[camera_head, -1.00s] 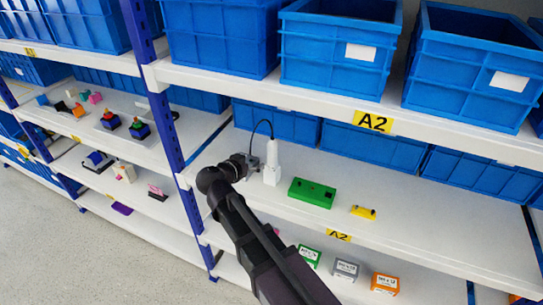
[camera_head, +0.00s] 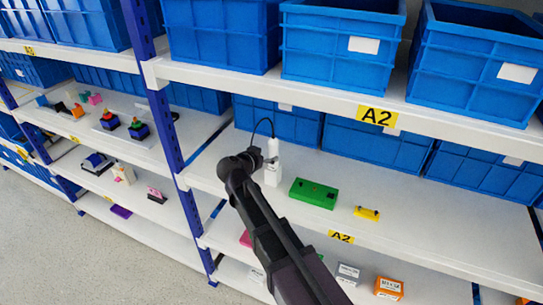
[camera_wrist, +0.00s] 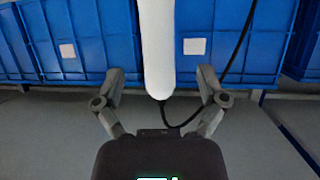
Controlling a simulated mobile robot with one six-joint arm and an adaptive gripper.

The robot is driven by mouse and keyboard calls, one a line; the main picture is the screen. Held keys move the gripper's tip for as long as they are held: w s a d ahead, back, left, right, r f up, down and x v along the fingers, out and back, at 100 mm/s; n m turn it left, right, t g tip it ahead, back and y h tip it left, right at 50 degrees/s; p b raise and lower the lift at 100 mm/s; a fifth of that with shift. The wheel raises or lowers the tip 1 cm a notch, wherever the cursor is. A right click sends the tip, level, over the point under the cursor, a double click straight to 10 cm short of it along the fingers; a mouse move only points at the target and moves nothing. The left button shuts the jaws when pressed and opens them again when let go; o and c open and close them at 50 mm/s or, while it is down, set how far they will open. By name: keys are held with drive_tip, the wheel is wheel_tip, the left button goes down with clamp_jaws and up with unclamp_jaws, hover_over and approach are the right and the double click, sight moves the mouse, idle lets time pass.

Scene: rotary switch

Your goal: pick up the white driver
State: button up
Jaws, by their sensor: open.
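The white driver (camera_head: 274,148) stands upright in a white block-like holder (camera_head: 272,175) on the middle shelf, with a dark cable looping from it. My gripper (camera_head: 271,160) is at the driver from the left and partly covers its lower part. In the wrist view the white driver (camera_wrist: 157,40) hangs in the middle of the picture, between the two spread fingers of my gripper (camera_wrist: 167,78). A gap shows on each side, so the fingers are open and not clamped on it. The holder is out of the wrist view.
A green block (camera_head: 314,193) and a small yellow part (camera_head: 367,213) lie right of the holder. Blue bins (camera_head: 363,147) stand behind on the shelf. A blue post (camera_head: 165,125) is to the left. The upper shelf edge (camera_head: 300,85) runs above.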

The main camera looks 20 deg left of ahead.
sight(270, 154)
drive_tip(key=shift+b+x, duration=1.05)
drive_tip(key=shift+x, duration=1.6)
drive_tip(key=shift+d+f, duration=0.1)
drive_tip(key=shift+s, duration=0.1)
clamp_jaws()
